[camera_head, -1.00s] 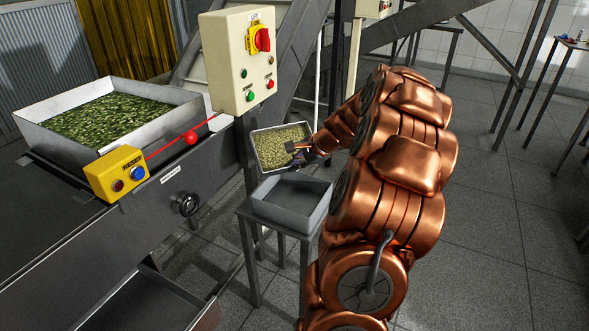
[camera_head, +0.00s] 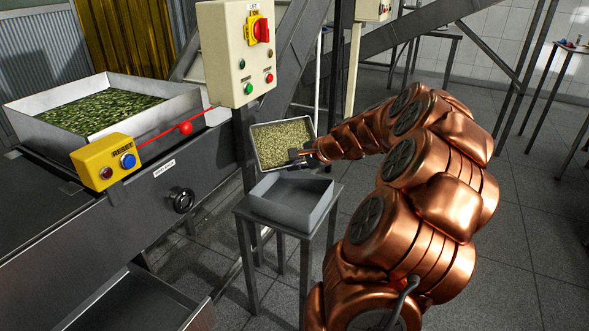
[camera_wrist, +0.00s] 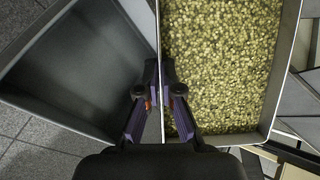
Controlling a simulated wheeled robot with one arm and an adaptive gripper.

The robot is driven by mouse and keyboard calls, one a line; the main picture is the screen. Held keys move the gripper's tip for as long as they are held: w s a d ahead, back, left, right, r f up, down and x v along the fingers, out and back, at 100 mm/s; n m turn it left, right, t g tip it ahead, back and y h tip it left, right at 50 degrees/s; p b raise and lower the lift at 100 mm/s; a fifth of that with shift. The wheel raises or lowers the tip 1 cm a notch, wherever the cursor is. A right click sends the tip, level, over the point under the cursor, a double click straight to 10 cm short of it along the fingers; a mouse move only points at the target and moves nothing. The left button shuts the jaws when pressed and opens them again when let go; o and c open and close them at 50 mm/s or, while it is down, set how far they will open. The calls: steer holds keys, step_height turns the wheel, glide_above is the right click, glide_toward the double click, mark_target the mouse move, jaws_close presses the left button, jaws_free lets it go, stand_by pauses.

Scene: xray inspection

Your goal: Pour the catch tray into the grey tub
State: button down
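The catch tray (camera_head: 283,123) is a shallow metal tray full of small yellow-green pieces. In the head view it is held tilted just behind and above the grey tub. My gripper (camera_head: 302,157) is shut on its near rim. In the wrist view the gripper (camera_wrist: 160,100) has one finger on each side of the wall of the catch tray (camera_wrist: 157,60), with the pieces to the right. The grey tub (camera_head: 290,229) is empty and stands upright on a small stand. The tub also shows in the wrist view (camera_wrist: 80,70), left of the catch tray.
A metal hopper (camera_head: 60,141) with green pieces stands at left on the conveyor frame. A yellow reset box (camera_head: 104,172) and a cream control box (camera_head: 232,50) with a red switch are near the tray. The tub's small stand (camera_head: 244,211) has open floor to its right.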

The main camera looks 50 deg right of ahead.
steer(key=shift+s+a+f+n+t+h+b, duration=0.15)
steer(key=shift+f+t+b, duration=0.5)
steer(key=shift+b, duration=1.5)
steer(key=shift+w+d+f+n+t+h+b, duration=0.2)
steer(key=shift+f+t+b, duration=0.4)
steer(key=shift+b, duration=1.5)
steer(key=shift+s+t+b, duration=0.2)
steer(key=shift+t+b, duration=0.25)
steer(key=shift+b, duration=0.8)
